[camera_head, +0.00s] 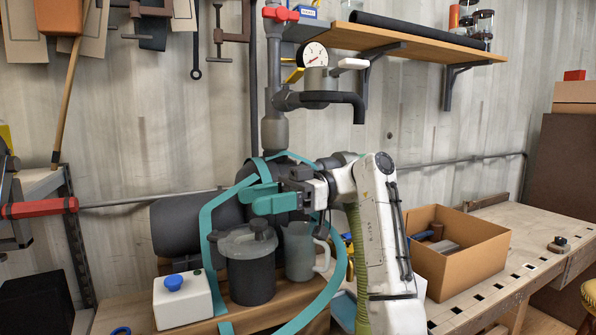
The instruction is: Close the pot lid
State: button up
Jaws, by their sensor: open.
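A dark grey pot (250,283) stands on a wooden board at the lower middle of the head view. A lighter grey lid (240,241) with a dark knob is at the pot's top. I cannot tell whether the lid lies flat or stands ajar. My gripper (256,202) has teal fingers pointing left and is open. In the picture it is above the pot, apart from the lid and knob. I see nothing between the fingers. My white arm comes in from the right, beside the pot.
A grey jug (300,252) stands just right of the pot. A white box with a blue button (174,284) is at its left. Teal curved bands frame the board. Piping with a gauge (314,54) rises behind. A cardboard box (458,262) sits on the workbench at right.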

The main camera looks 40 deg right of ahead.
jog(key=s+a+r, duration=0.1)
jog(key=s+r, duration=0.6)
jog(key=s, duration=0.5)
jog(key=shift+a+r, duration=0.25)
jog(key=shift+r, duration=0.15)
jog(key=shift+c, duration=0.5)
